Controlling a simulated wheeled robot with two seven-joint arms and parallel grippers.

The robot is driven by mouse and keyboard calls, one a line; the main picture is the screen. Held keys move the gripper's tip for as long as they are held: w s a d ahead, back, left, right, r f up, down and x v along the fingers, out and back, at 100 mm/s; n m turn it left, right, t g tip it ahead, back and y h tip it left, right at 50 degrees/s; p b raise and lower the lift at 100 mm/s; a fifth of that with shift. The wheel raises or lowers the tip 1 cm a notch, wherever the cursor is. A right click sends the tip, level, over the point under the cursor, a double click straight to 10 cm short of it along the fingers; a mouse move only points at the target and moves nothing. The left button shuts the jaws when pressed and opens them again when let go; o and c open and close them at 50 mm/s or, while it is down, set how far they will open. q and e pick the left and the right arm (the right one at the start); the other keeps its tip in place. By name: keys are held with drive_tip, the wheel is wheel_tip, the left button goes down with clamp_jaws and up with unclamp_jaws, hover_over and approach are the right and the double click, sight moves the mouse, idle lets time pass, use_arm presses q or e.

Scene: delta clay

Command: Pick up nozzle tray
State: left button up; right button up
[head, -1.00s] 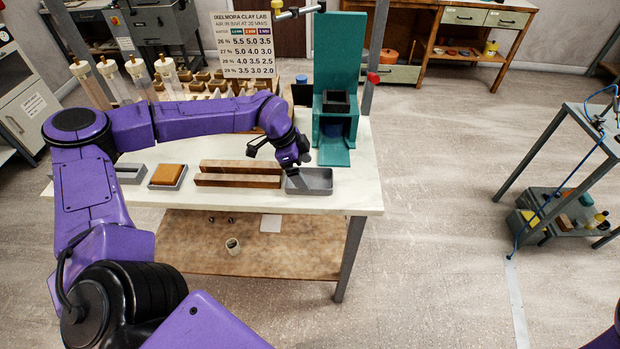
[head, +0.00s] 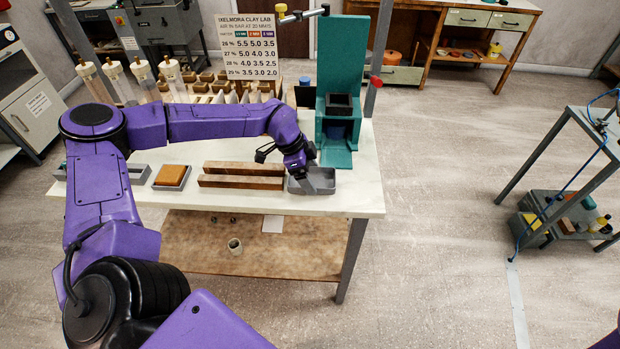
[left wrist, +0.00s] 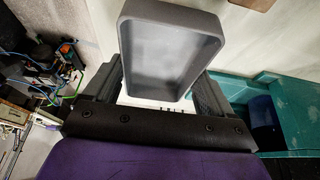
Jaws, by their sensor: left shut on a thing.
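The nozzle tray, a small grey tray (head: 321,184), is at the front right of the white worktop. My left gripper (head: 299,176) reaches down to the tray's left part. In the left wrist view the tray (left wrist: 176,40) sits between the two dark fingers of the left gripper (left wrist: 163,92), which are shut on it. The tray's inside looks empty there. I cannot tell whether its base touches the worktop. My right gripper is out of view.
A teal stand (head: 338,100) rises close behind the tray. Two brown bars (head: 240,181) lie left of it, then a tray with an orange-brown block (head: 171,175). A chart board (head: 250,50) stands at the back. The worktop's right front corner (head: 362,198) is clear.

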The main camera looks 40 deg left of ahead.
use_arm(q)
drive_tip(key=s+r, duration=0.1)
drive_tip(key=r, duration=0.1)
drive_tip(key=s+r+b, duration=0.1)
drive_tip(key=r, duration=0.1)
drive_tip(key=s+d+r+b, duration=0.1)
drive_tip(key=r, duration=0.1)
drive_tip(key=shift+s, duration=0.25)
drive_tip(key=s+d+r+b, duration=0.2)
drive_tip(key=s+r, duration=0.3)
drive_tip(key=s, duration=0.5)
drive_tip(key=shift+d+r+b, duration=0.3)
drive_tip(key=shift+r+b, duration=0.1)
drive_tip(key=shift+b, duration=0.2)
